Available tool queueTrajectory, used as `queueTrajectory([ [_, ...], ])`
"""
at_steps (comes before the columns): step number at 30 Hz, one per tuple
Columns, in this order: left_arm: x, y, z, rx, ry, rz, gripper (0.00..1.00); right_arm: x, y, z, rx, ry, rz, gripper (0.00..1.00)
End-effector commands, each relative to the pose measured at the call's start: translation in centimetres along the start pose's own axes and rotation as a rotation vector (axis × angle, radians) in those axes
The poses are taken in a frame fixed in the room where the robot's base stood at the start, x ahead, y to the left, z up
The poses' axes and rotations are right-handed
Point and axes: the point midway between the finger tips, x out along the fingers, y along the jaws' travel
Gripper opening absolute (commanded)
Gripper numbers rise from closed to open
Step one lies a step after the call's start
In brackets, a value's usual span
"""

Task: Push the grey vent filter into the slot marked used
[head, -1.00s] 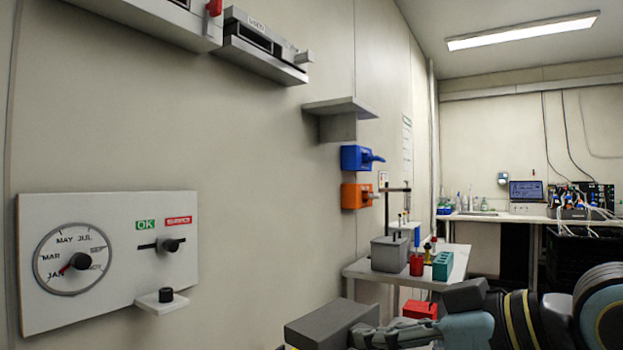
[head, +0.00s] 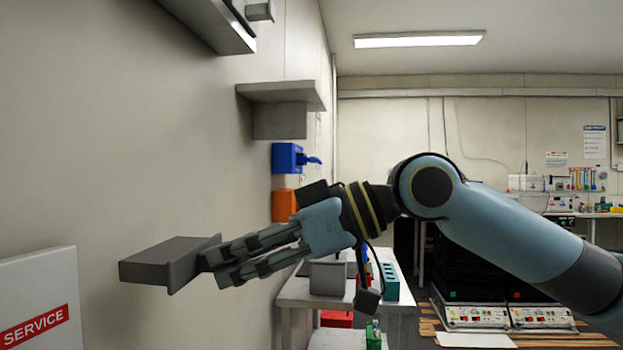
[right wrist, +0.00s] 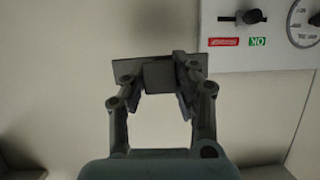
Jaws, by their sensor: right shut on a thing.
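The grey vent filter (head: 158,262) is a dark grey block with a flat end plate. My right gripper (head: 215,265) is shut on it at its right end in the head view and holds it in the air near the wall. In the right wrist view the filter (right wrist: 127,68) sits between the fingertips of the gripper (right wrist: 160,78), in front of the wall. A grey wall housing (head: 212,22) is cut off at the upper left of the head view. No slot label is readable now. My left gripper is not in view.
A white panel with a red SERVICE label (head: 36,328) is at the lower left, and its dials show in the right wrist view. A grey wall shelf (head: 283,92), a blue holder (head: 287,158) and an orange holder (head: 284,205) project from the wall. A bench stands behind my right arm.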

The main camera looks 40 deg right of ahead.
Motion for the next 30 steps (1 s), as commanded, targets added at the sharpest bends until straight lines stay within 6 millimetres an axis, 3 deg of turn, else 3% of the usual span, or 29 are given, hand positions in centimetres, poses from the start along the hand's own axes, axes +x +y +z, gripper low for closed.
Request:
queueTrajectory([
  [1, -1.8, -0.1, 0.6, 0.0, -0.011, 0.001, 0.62, -2.0, 0.9, -3.9, -0.022, -0.007, -0.004, 0.0],
  [3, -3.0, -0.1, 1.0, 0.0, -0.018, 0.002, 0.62, -4.2, 1.7, -7.9, -0.023, -0.013, -0.012, 0.0],
  [9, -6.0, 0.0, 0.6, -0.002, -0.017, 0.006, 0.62, -11.1, 3.2, -19.0, 0.004, -0.014, 0.003, 0.0],
  [15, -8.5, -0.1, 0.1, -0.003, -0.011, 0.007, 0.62, -18.3, 3.0, -28.1, 0.031, 0.001, 0.024, 0.0],
  [21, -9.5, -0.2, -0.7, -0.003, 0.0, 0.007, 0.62, -21.9, 2.4, -32.0, 0.043, -0.005, 0.034, 0.0],
  [30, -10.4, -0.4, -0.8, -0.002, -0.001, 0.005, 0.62, -22.1, 2.3, -33.1, 0.049, -0.016, 0.041, 0.0],
])
